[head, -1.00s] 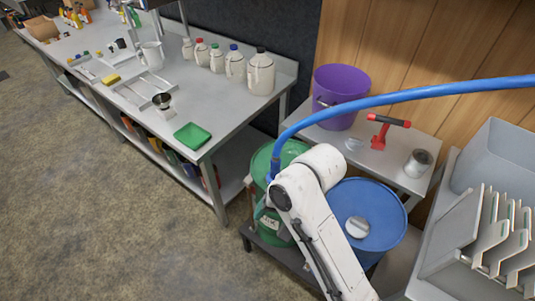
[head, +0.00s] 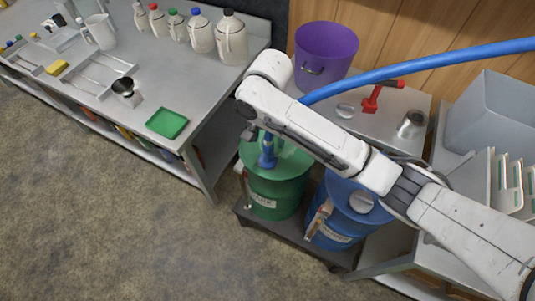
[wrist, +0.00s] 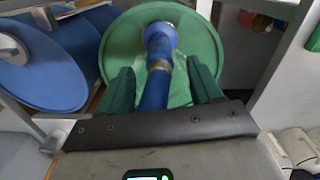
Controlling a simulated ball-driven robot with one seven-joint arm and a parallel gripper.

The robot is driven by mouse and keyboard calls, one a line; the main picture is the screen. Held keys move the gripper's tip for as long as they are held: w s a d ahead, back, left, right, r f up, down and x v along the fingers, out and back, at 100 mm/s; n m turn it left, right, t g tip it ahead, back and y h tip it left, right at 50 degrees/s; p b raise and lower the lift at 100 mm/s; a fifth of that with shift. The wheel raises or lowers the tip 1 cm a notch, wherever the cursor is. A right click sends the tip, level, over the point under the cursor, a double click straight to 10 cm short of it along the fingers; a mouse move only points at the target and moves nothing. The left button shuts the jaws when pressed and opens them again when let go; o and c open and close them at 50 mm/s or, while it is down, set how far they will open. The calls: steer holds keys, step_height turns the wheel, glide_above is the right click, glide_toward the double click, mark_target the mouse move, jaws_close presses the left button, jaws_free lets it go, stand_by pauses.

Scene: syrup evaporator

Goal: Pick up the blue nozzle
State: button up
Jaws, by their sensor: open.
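The blue nozzle (head: 267,153) stands on top of the green drum (head: 276,190), at the end of a thick blue hose (head: 420,73). In the wrist view the nozzle (wrist: 160,42) rises at the middle of the round green lid (wrist: 120,40), with a grey band below its blue upper part. My gripper (wrist: 162,84) is open, its two dark green fingers on the left and right of the nozzle's blue lower length. I cannot tell whether either finger touches it. In the head view my arm hides most of the gripper.
A blue drum (head: 340,225) stands right beside the green one, on a low dark platform. Behind is a grey table with a purple bucket (head: 325,52), a red-handled tool (head: 372,100) and a metal cup (head: 411,124). A long workbench (head: 215,110) lies left; floor in front is clear.

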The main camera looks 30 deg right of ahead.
mark_target(268, 155)
steer(key=shift+f, duration=2.8)
steer(key=shift+c, duration=0.4)
jaws_close()
